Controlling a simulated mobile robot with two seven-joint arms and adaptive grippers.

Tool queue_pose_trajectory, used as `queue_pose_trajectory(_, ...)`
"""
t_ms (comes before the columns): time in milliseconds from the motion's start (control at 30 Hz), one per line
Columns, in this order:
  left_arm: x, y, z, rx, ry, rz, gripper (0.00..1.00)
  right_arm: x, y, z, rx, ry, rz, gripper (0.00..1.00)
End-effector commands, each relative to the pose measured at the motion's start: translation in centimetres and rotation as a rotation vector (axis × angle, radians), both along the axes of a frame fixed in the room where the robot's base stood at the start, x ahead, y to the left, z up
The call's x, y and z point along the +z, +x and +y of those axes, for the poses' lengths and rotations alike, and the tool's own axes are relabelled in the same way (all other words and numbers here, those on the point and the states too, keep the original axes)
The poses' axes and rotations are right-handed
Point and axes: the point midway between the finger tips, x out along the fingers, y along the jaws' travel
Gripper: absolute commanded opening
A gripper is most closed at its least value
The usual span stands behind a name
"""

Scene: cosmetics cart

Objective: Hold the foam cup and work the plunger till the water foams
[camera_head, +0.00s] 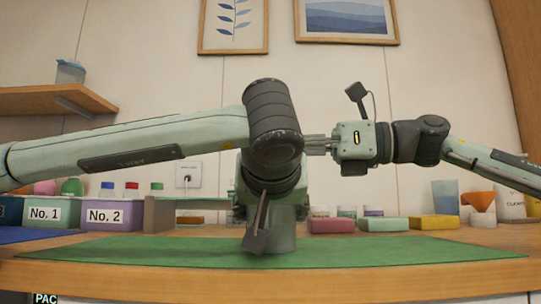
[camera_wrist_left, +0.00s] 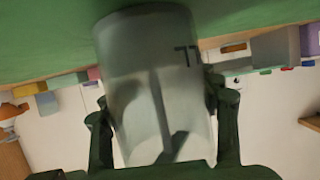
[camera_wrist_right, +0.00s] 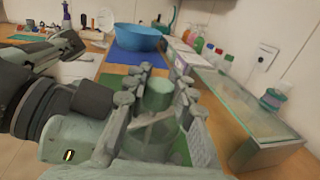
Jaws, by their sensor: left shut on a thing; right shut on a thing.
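The foam cup (camera_head: 285,236), grey and translucent, stands on the green mat (camera_head: 380,250) in the head view. In the left wrist view the cup (camera_wrist_left: 125,45) fills the middle, upside down in the picture, with a thin rod inside. My left gripper (camera_wrist_left: 162,112) is shut on the cup's sides. In the right wrist view my right gripper (camera_wrist_right: 155,92) has its fingers around the green plunger knob (camera_wrist_right: 159,88), with clear walls below it. In the head view the right fingers (camera_head: 318,144) reach behind my left wrist, which hides the knob and cup top.
Boxes marked No. 1 (camera_head: 43,214) and No. 2 (camera_head: 105,216) stand at the left. Coloured blocks (camera_head: 383,225) and an orange funnel (camera_head: 478,201) stand at the right. A glass-topped stand (camera_wrist_right: 245,105) and a blue bowl (camera_wrist_right: 137,37) show in the right wrist view. The mat's front is clear.

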Motion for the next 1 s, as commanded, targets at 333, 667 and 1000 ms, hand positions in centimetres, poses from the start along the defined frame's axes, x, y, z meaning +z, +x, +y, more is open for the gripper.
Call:
queue_pose_trajectory(333, 0.0, 0.0, 0.0, -0.001, 0.002, 0.000, 0.12, 4.2, 0.1, -0.1, -0.004, 0.004, -0.001, 0.00)
queue_pose_trajectory(667, 0.0, 0.0, 0.0, 0.000, 0.001, 0.000, 0.12, 4.1, 0.1, -0.1, -0.004, 0.004, -0.001, 0.36)
queue_pose_trajectory(1000, 0.0, 0.0, 0.0, 0.000, 0.001, 0.000, 0.12, 4.1, 0.0, -0.5, -0.003, 0.003, 0.000, 0.36)
